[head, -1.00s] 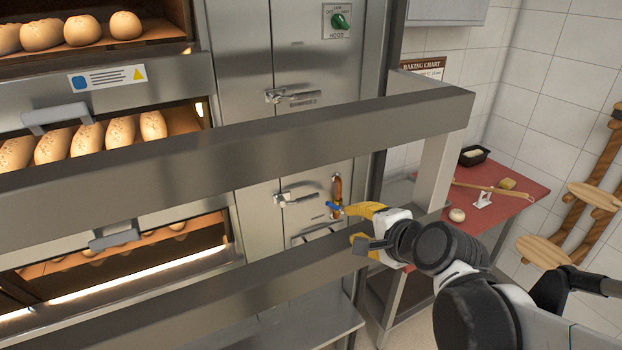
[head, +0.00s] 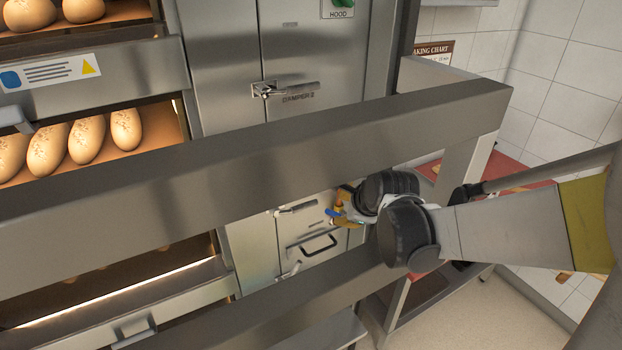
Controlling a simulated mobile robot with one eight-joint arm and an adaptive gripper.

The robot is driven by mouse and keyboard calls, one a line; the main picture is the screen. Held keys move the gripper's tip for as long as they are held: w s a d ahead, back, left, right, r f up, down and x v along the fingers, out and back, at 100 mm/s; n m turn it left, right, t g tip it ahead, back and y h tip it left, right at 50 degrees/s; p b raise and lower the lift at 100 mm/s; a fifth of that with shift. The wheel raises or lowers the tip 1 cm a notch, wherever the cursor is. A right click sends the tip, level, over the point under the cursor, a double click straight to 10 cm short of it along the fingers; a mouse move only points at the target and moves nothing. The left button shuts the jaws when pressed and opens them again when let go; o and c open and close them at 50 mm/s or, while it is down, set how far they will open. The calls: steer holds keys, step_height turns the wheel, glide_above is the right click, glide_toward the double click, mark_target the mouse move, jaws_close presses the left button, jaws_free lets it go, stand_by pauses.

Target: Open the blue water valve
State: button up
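The blue water valve handle (head: 331,213) shows as a small blue piece on the lower steel panel, in the gap between the two rails. Copper-coloured pipe shows just above it, partly covered. My gripper (head: 340,209), with yellow fingers, is right at the valve, its fingertips overlapping the blue handle in the picture. My black and white wrist links hide most of the fingers. I cannot tell whether the fingers touch the handle or are closed on it.
A wide steel rail (head: 250,155) crosses in front of the ovens, and a lower rail (head: 300,290) runs below my wrist. Damper levers (head: 285,89) and a black pull handle (head: 312,245) sit on the panel. A red-topped table (head: 508,170) stands behind my arm.

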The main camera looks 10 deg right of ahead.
mark_target(333, 213)
steer(key=b+x, duration=0.2)
steer(key=x, duration=0.8)
steer(key=shift+f, duration=0.2)
jaws_close()
